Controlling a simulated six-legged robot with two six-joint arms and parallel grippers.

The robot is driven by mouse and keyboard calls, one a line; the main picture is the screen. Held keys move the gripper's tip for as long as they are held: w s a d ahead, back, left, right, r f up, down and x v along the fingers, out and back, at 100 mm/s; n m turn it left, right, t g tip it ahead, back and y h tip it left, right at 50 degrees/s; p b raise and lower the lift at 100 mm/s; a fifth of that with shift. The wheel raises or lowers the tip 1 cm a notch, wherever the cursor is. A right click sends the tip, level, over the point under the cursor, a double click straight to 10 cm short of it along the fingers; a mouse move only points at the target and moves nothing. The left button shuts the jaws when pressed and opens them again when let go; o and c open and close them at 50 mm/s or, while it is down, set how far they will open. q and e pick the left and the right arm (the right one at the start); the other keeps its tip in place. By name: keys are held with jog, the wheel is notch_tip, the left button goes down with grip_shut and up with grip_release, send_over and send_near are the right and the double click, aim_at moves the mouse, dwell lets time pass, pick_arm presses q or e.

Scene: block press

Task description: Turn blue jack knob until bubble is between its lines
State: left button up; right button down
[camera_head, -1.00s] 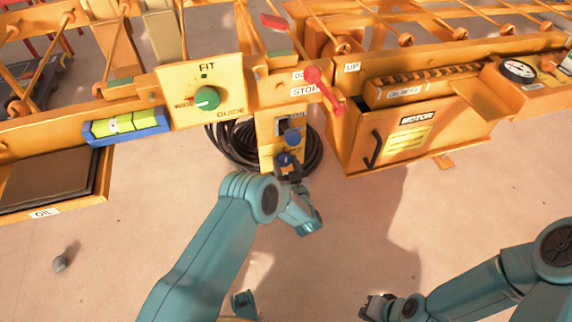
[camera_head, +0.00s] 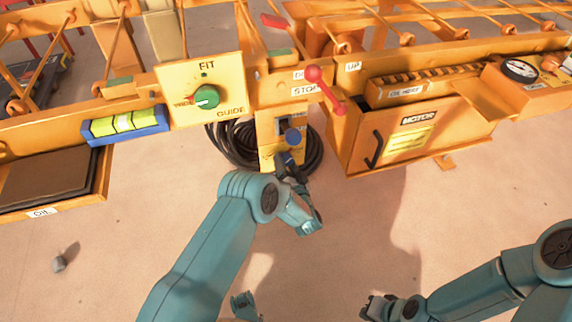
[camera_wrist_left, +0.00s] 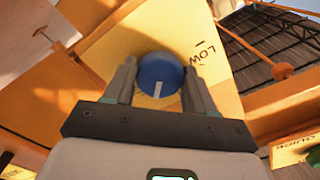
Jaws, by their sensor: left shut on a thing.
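The blue jack knob (camera_wrist_left: 160,76) sits between the two fingers of my left gripper (camera_wrist_left: 159,70) in the left wrist view. The fingers are shut on its sides. Its white pointer line faces down toward the gripper, and a LOW label is at its upper right. In the head view, my left gripper (camera_head: 286,164) is at the lower part of the yellow jack panel and largely hides the knob. The blue spirit level (camera_head: 124,127) with its yellow-green vial is at the left; its bubble appears near the middle lines. My right gripper (camera_head: 375,307) is low, apart from the machine.
Another blue knob (camera_head: 293,136) is just above the gripped one. A black coiled hose (camera_head: 235,145) lies behind the panel. A green GUIDE dial (camera_head: 206,97), a red lever (camera_head: 325,90) and the orange MOTOR box (camera_head: 365,125) are nearby.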

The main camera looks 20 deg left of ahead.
pick_arm(q)
jog(key=shift+s+f, duration=0.1)
dwell(0.4)
jog(key=o, duration=1)
jog(key=shift+s+d, duration=0.25)
jog(key=shift+d, duration=0.05)
jog(key=shift+p+v, duration=2.8)
jog(key=shift+v, duration=5)
pick_arm(e)
jog(key=shift+g, duration=0.4)
jog(key=shift+s+a+r, duration=0.15)
jog(key=shift+s+r, duration=0.2)
jog(key=shift+r, duration=0.55)
jog(key=shift+s+a+r, duration=0.2)
jog(key=shift+s+r, duration=0.2)
jog(key=shift+r, duration=0.45)
jog(key=shift+s+a+r, duration=0.15)
jog(key=shift+s+r, duration=0.2)
jog(key=shift+r, duration=0.55)
